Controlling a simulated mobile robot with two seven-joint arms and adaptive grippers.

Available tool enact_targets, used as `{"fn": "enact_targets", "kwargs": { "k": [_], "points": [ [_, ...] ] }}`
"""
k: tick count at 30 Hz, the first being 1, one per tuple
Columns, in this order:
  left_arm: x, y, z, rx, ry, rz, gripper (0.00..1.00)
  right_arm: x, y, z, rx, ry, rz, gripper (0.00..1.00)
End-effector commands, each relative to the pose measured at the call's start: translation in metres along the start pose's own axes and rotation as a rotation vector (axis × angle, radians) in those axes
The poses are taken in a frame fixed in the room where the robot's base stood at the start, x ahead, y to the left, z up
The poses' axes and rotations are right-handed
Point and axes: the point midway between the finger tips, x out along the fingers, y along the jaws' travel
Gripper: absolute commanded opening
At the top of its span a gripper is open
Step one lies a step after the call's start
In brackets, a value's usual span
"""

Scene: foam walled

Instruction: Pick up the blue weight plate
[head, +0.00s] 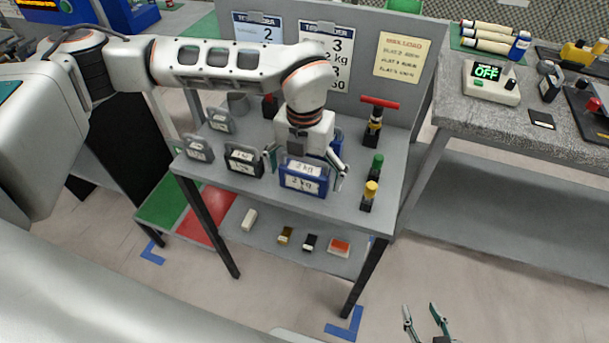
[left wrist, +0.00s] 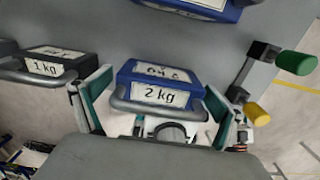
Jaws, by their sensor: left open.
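The blue weight plate (head: 303,184) is a block with white "2 kg" labels and a grey handle, standing near the front edge of the grey table (head: 375,200). It also shows in the left wrist view (left wrist: 160,92). My left gripper (head: 306,168) is open, with one finger on each side of the blue plate; small gaps seem to remain, and contact cannot be told. My right gripper (head: 425,322) is open and empty at the bottom of the head view, away from the table.
A black 1 kg plate (head: 243,160) stands just left of the blue one, with grey plates (head: 198,148) further left. Green-topped (head: 376,166) and yellow-topped (head: 369,195) posts stand close on the right, a red T-handle (head: 379,104) behind. Another blue item (left wrist: 205,6) lies further back.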

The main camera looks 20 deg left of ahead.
Motion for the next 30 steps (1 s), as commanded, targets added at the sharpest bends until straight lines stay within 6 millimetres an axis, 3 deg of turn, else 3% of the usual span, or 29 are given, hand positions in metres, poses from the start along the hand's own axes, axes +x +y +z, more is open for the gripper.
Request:
{"fn": "enact_targets", "kwargs": {
  "k": [2,10,22,30],
  "points": [
    [0.0,0.0,0.0,0.0,0.0,0.0,0.91,0.0,0.0,0.0,0.0,0.0,0.0,0.4],
    [0.0,0.0,0.0,0.0,0.0,0.0,0.2,0.0,0.0,0.0,0.0,0.0,0.0,0.4],
    [-0.011,-0.001,0.003,0.0,-0.008,-0.004,0.2,0.0,0.0,-0.001,-0.001,0.001,0.0,0.4],
    [-0.052,-0.001,0.004,0.0,-0.013,-0.004,0.2,-0.001,0.001,-0.003,-0.001,0.003,0.0,0.4]
  ]
}}
